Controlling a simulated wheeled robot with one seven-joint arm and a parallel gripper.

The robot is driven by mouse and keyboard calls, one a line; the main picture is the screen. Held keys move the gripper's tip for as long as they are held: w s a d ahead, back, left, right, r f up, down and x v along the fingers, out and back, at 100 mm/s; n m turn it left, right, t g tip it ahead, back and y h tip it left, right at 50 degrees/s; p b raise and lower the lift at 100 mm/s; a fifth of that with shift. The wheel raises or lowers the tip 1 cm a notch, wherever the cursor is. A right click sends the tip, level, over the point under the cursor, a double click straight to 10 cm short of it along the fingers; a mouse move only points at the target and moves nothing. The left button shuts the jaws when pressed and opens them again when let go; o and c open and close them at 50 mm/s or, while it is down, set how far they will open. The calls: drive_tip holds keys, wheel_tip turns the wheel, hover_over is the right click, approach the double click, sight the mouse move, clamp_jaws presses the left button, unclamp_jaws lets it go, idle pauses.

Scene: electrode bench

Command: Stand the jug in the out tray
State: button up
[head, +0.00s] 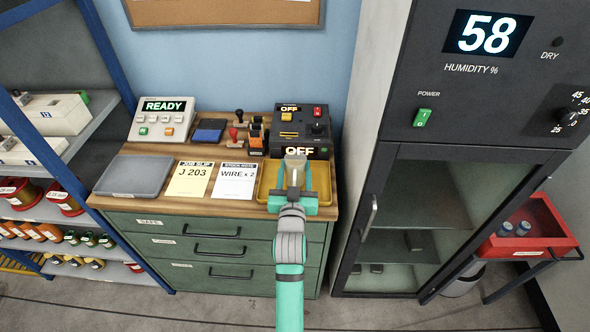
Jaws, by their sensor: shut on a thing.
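My gripper (294,187) is over the yellow tray (264,188) at the right end of the wooden bench. Its teal jaws are shut on a small pale grey thing (295,162), which I take to be the jug. The jaws and wrist hide most of it, so I cannot tell whether it touches the tray floor. No "out" label can be read on the yellow tray. A flat grey tray (134,176) lies empty at the bench's left end.
Two cards, a job slip (189,179) and a stock note (233,181), lie left of the yellow tray. A black control box (302,130) stands close behind it. A tall drying cabinet (440,215) stands to the right, shelves (60,150) to the left.

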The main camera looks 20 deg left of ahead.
drive_tip(key=shift+f, duration=0.25)
drive_tip(key=o, duration=1.2)
drive_tip(key=shift+a, duration=0.1)
drive_tip(key=shift+r, duration=0.15)
drive_tip(key=v, duration=1.2)
drive_tip(key=s+d+f+m+g+h, duration=0.1)
drive_tip(key=s+d+f, duration=0.4)
drive_tip(key=s, duration=0.3)
drive_tip(key=s+d+f+m+h, duration=0.1)
drive_tip(key=s+d+f+h, duration=0.1)
drive_tip(key=s+d+f, duration=0.4)
drive_tip(key=s+d+h, duration=0.1)
drive_tip(key=s+d, duration=0.1)
drive_tip(key=s, duration=0.8)
drive_tip(key=s+d+g+h, duration=0.1)
drive_tip(key=s+d, duration=0.2)
drive_tip(key=s, duration=0.7)
drive_tip(key=shift+s+d+r+m, duration=0.25)
drive_tip(key=shift+d+r+m, duration=0.1)
drive_tip(key=shift+r+m, duration=0.05)
